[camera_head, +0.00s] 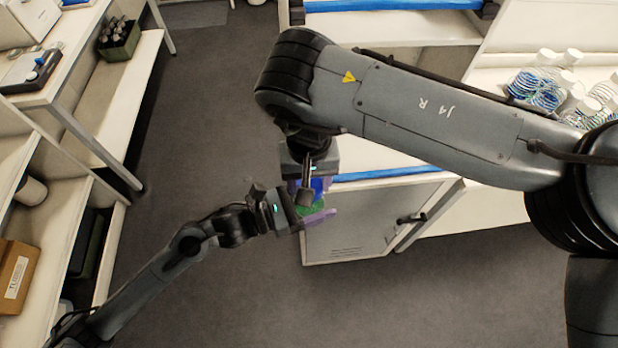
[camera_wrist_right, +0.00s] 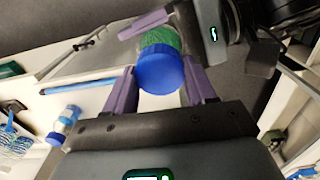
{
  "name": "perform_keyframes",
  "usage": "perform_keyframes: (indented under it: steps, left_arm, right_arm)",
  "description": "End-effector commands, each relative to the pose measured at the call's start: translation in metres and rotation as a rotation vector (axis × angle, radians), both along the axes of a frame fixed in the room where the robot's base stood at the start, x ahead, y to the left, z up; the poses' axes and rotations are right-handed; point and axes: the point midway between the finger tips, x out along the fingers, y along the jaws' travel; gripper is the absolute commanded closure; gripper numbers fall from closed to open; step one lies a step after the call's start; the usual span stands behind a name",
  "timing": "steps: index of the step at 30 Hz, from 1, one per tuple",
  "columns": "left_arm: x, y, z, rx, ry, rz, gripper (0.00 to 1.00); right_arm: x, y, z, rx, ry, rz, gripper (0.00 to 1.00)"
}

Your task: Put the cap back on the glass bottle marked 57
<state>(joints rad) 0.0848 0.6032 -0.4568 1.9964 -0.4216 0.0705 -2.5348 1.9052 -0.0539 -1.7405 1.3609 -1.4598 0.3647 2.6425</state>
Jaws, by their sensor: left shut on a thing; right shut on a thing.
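The blue cap (camera_wrist_right: 161,72) sits between the purple fingers of my right gripper (camera_wrist_right: 162,82), which is shut on it. Directly beyond it is the glass bottle with green contents (camera_wrist_right: 160,40), in line with the cap and apparently touching it. I cannot tell whether the cap is seated on the neck. My left gripper (camera_head: 314,211) is shut on the bottle, holding it in the air below the right gripper. The cap is a blue patch (camera_head: 318,186) and the bottle a green patch (camera_head: 309,209) in the head view. The marking 57 is not readable.
Several white-capped bottles with blue and green bands (camera_head: 545,85) stand on the bench at right. A grey cabinet door with a handle (camera_head: 360,225) is behind the grippers. Shelves with a cardboard box (camera_head: 15,275) line the left. Grey floor (camera_head: 200,110) lies between.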

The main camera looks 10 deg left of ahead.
Motion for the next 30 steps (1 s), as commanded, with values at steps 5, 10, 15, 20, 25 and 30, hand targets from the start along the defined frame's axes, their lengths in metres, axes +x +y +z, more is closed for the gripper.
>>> perform_keyframes:
  steps: [5, 10, 15, 20, 25, 30]
  left_arm:
    - [0.0003, 0.0001, 0.0009, -0.001, -0.002, 0.001, 1.00]
    - [0.0003, 0.0001, 0.0007, 0.000, -0.001, 0.001, 1.00]
    - [0.0003, 0.0002, 0.0005, 0.000, -0.001, 0.001, 1.00]
    - [0.0003, 0.0002, 0.0005, 0.000, -0.001, 0.001, 1.00]
    - [0.0003, 0.0002, 0.0009, -0.001, -0.002, 0.001, 1.00]
    - [0.0003, 0.0001, 0.0011, -0.001, -0.002, 0.000, 1.00]
  right_arm:
    - [0.0001, -0.0004, 0.0003, 0.000, 0.000, -0.255, 0.73]
    - [0.0002, -0.0006, 0.0003, 0.000, -0.001, -0.337, 0.73]
    - [0.0002, -0.0006, 0.0003, 0.000, -0.001, -0.336, 0.73]
    - [0.0002, -0.0006, 0.0004, 0.000, -0.001, -0.335, 0.28]
    - [0.0002, -0.0006, 0.0003, 0.000, -0.001, -0.334, 0.19]
    - [0.0003, -0.0005, 0.0011, 0.000, -0.001, -0.334, 0.19]
